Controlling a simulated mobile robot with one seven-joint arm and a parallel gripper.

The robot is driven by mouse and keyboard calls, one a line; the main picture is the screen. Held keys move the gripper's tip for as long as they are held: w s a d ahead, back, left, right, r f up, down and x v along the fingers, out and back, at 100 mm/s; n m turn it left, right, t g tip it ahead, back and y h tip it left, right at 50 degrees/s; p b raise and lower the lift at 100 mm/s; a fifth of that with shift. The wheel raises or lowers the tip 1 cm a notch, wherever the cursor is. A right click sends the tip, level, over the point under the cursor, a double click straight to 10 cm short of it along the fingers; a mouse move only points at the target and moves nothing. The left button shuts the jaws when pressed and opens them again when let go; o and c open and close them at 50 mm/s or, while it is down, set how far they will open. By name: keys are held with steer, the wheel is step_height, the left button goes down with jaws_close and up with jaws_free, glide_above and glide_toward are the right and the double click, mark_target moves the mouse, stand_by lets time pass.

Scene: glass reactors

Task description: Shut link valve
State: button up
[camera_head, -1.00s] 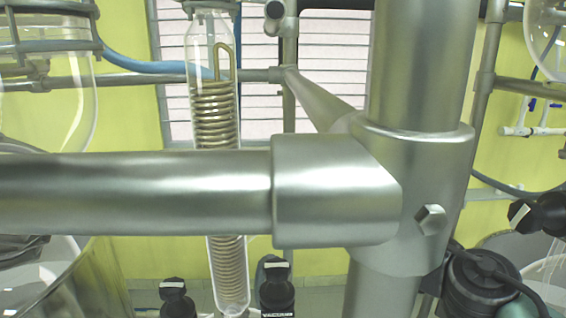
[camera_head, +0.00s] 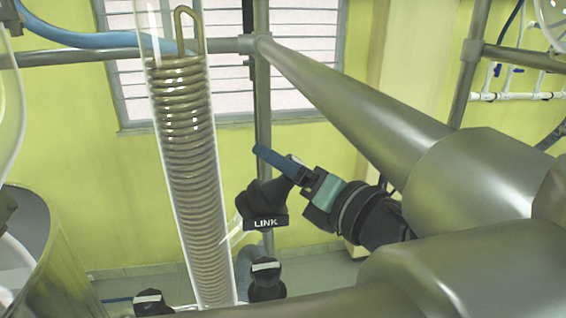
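The link valve (camera_head: 265,218) is a black knob with a white LINK label, right of the glass coil condenser. A dark, ribbed part with a teal section and a blue finger-like tip, which looks like my gripper (camera_head: 283,166), reaches in from the right. Its blue tip lies just above and behind the upper part of the knob. In the picture it overlaps the knob's upper right; I cannot tell whether they touch. The second finger is not clearly visible, so the opening cannot be judged. Metal pipes hide the part's right end.
The glass condenser (camera_head: 185,150) with its metal coil stands left of the valve. Thick metal pipes (camera_head: 465,180) cross the right and lower front. Another black valve knob (camera_head: 266,280) sits below the link valve, and one more (camera_head: 152,303) at lower left. A steel vessel (camera_head: 55,265) stands at left.

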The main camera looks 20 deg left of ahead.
steer(key=shift+a, duration=0.1)
steer(key=c, duration=1.1)
steer(key=shift+w+f+m+t+h+p, duration=0.15)
steer(key=shift+m+t+h+p, duration=0.25)
steer(key=shift+m+h+p, duration=0.65)
steer(key=shift+n, duration=0.35)
steer(key=o, duration=1.4)
steer(key=shift+c, duration=0.2)
steer(key=b+v, duration=0.1)
steer(key=v, duration=1.2)
steer(key=shift+b, duration=0.3)
